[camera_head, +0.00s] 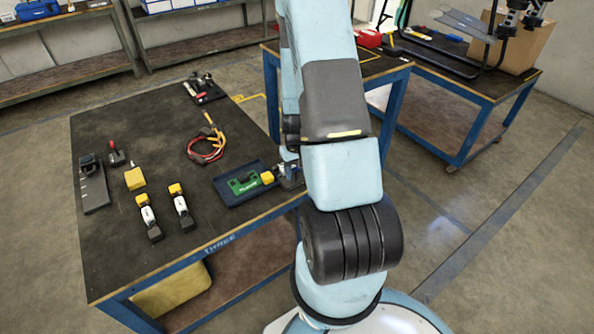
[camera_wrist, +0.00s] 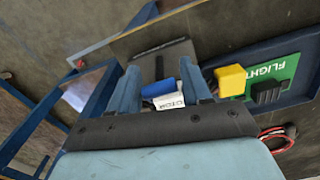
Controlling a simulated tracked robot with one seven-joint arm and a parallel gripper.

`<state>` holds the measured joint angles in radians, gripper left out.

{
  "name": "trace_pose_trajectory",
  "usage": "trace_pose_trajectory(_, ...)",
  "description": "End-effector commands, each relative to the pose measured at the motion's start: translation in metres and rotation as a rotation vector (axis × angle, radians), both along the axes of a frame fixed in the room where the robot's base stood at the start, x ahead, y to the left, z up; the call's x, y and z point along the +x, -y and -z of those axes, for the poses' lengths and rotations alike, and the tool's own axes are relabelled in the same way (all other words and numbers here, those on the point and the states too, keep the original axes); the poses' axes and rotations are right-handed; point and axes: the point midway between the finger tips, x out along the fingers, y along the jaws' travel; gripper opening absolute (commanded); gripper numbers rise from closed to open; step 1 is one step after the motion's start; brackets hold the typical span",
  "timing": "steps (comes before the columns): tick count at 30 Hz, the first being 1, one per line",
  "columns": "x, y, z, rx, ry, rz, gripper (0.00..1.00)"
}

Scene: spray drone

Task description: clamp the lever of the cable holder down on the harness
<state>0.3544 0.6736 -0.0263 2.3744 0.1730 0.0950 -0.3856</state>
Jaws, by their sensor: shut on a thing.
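My gripper (camera_wrist: 162,84) is shut on a small blue piece, which looks like the lever (camera_wrist: 158,88) of the cable holder. A white labelled sleeve (camera_wrist: 169,101), seemingly part of the harness, lies right against the blue piece between the fingers. The holder's dark plate (camera_wrist: 165,58) shows beyond the fingertips. A yellow plug (camera_wrist: 231,80) sits beside the right finger, at the end of a green board (camera_wrist: 288,72). The fingers hide much of the holder, so I cannot tell how far down the lever is. In the head view my arm covers most of it.
A blue tray (camera_head: 228,200) holds the green board on the black table (camera_head: 120,115). A red cable loop (camera_head: 190,155), two labelled yellow-and-white plugs (camera_head: 180,205), a yellow block (camera_head: 135,179) and black fixtures (camera_head: 94,190) lie left of it. A second table (camera_head: 440,105) stands behind my arm.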

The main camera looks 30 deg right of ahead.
Motion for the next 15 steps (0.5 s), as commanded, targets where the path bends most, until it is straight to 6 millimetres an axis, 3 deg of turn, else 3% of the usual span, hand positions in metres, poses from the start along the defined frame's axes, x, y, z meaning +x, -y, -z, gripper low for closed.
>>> trace_pose_trajectory(6, 0.0000, -0.0001, -0.0001, 0.000, 0.000, 0.000, 0.17)
trace_pose_trajectory(15, 0.0021, 0.0008, -0.0001, -0.003, -0.020, 0.000, 0.17)
